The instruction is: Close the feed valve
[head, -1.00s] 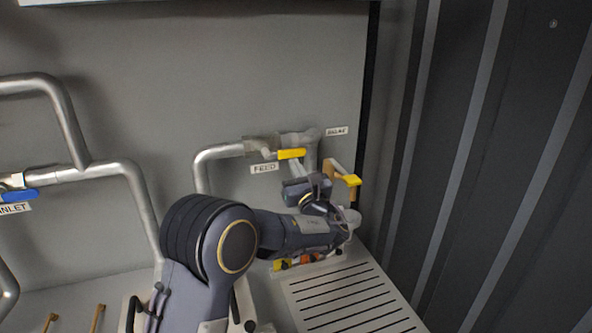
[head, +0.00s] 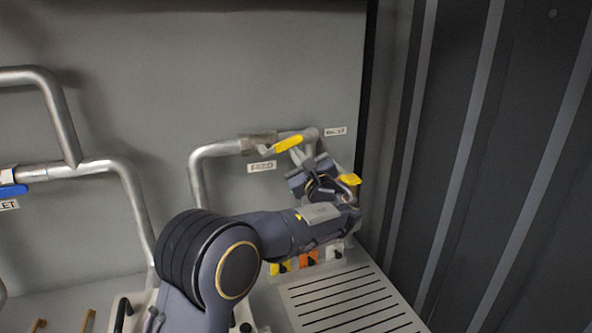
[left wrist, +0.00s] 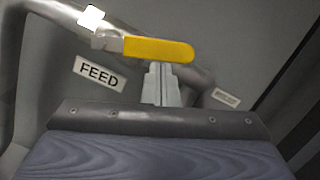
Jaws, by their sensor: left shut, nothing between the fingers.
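The feed valve's yellow lever handle (head: 288,144) is on a grey pipe just above the FEED label (head: 262,166). In the head view it slants, right end up. In the left wrist view, the yellow handle (left wrist: 158,49) lies across the picture above the fingers. My left gripper (head: 299,156) is right under the handle, pointing up at it. Its fingers (left wrist: 161,82) are shut with nothing between them; their tips are at the handle's lower edge, and whether they touch cannot be told. My right gripper is not in view.
Another yellow handle (head: 350,179) is just right of my left gripper. A blue inlet handle (head: 12,190) is at the far left. A slotted panel (head: 345,300) lies below my arm. A dark ribbed wall (head: 480,150) closes the right side.

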